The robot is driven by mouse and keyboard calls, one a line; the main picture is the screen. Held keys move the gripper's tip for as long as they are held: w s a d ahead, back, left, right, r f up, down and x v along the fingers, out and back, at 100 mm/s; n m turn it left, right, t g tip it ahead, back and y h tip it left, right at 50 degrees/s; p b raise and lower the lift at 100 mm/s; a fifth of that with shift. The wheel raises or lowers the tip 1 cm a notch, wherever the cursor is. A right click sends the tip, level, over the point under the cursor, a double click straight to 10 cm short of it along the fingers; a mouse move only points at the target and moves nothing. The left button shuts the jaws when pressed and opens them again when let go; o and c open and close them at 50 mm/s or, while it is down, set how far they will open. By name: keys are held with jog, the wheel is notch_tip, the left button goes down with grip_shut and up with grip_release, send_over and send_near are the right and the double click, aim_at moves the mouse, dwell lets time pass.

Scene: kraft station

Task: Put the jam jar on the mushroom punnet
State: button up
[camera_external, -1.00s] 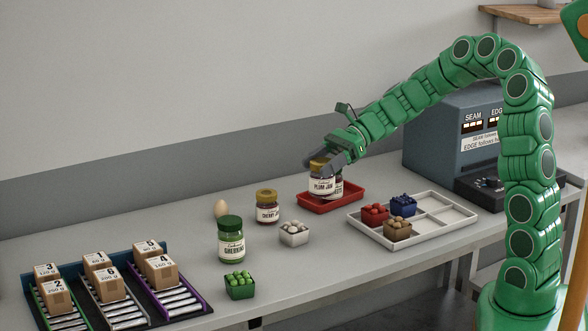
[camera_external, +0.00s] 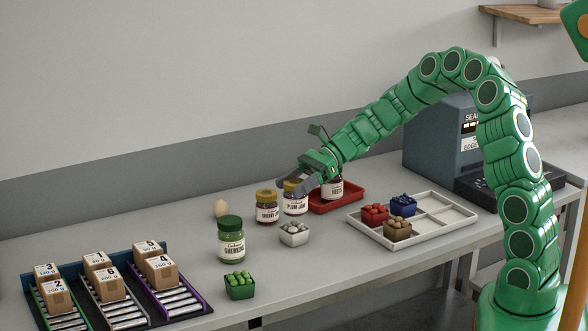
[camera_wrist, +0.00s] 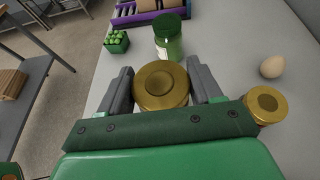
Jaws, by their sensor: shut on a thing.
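My gripper (camera_external: 297,186) is shut on the plum jam jar (camera_external: 295,204), which has a gold lid and a white label. In the wrist view its lid (camera_wrist: 161,85) sits between my two fingers (camera_wrist: 162,82). The jar is upright, just behind a small pale punnet (camera_external: 294,235) of whitish round pieces, which look like mushrooms. I cannot tell how high the jar is above the table. A cherry jam jar (camera_external: 267,207) stands close to its left; its gold lid also shows in the wrist view (camera_wrist: 266,104). The pale punnet is not visible in the wrist view.
A green-lidded gherkin jar (camera_external: 231,240), a green punnet (camera_external: 239,287) and an egg (camera_external: 221,208) stand to the left. A red tray (camera_external: 350,200) holds a beets jar (camera_external: 332,189). A white divided tray (camera_external: 455,215) holds red, blue and brown punnets.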

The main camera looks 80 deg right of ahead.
aim_at(284, 204)
jog(key=shift+w+f, duration=0.2)
jog(key=shift+f, duration=1.45)
jog(key=shift+f, duration=0.1)
jog(key=o, duration=1.3)
jog(key=shift+o, duration=0.2)
